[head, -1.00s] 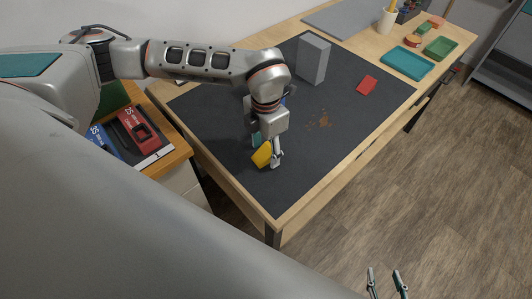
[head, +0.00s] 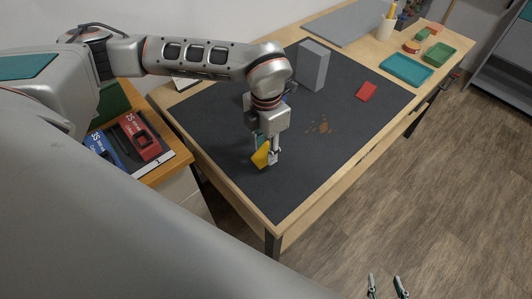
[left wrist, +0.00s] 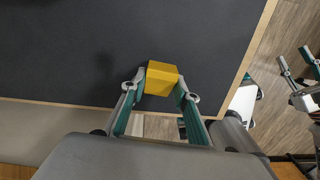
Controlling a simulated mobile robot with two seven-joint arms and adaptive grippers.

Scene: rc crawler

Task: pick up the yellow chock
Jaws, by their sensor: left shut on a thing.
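The yellow chock (head: 261,154) is between the fingers of my left gripper (head: 267,155), over the near part of the dark mat. In the left wrist view the chock (left wrist: 161,78) shows as a yellow block with a finger of my left gripper (left wrist: 160,92) against each side. The gripper is shut on it. Whether the chock touches the mat or hangs just above it I cannot tell. My right gripper (head: 386,287) is at the bottom right of the head view, over the floor, its two fingers apart and nothing between them.
The dark mat (head: 240,185) covers much of the wooden table (head: 345,172). A grey block (head: 313,65) and a red piece (head: 366,91) stand beyond the gripper. A red-and-black device (head: 140,135) is on the side cabinet.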

